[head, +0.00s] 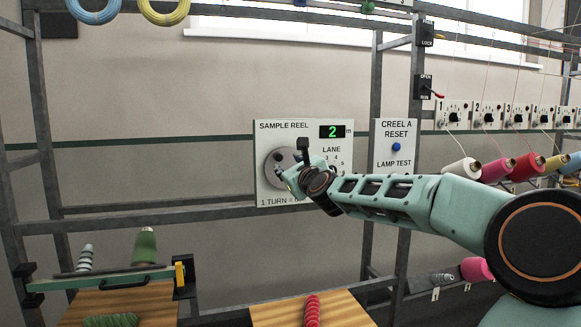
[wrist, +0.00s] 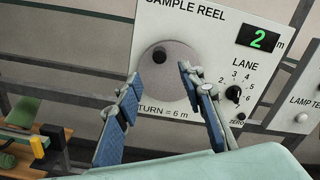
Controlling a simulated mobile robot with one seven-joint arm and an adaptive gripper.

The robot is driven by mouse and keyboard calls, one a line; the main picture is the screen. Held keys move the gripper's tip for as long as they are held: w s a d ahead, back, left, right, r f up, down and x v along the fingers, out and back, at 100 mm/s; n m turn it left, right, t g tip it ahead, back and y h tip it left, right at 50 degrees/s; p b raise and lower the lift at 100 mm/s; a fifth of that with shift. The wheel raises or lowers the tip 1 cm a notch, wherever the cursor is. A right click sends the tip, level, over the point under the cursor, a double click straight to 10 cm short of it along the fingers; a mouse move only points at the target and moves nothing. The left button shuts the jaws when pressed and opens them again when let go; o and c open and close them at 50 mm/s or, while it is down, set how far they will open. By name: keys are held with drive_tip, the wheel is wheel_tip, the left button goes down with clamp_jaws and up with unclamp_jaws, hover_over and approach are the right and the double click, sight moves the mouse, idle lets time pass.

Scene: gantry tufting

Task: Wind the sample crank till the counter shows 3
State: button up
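The sample reel panel (head: 262,140) is a white plate on the frame. Its counter (head: 332,131) shows a green 2, and the same 2 shows on the counter in the wrist view (wrist: 259,39). The crank is a grey disc (wrist: 172,88) with a dark round knob (wrist: 159,56) near its upper left edge. My gripper (wrist: 159,75) is open in front of the disc, one finger at the disc's left and one at its right. The knob appears between and beyond the fingertips, with nothing gripped. In the head view my gripper (head: 284,174) partly covers the disc (head: 272,165).
Right of the disc are a black lane dial (wrist: 233,94) and a small zero button (wrist: 240,117). A creel reset panel (head: 396,147) with a blue button stands to the right. Yarn cones (head: 497,170) hang farther right. A wooden bench (head: 145,300) is below left.

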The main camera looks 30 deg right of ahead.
drive_tip(key=shift+s+a, duration=0.2)
drive_tip(key=shift+s, duration=0.4)
drive_tip(key=shift+f, duration=0.15)
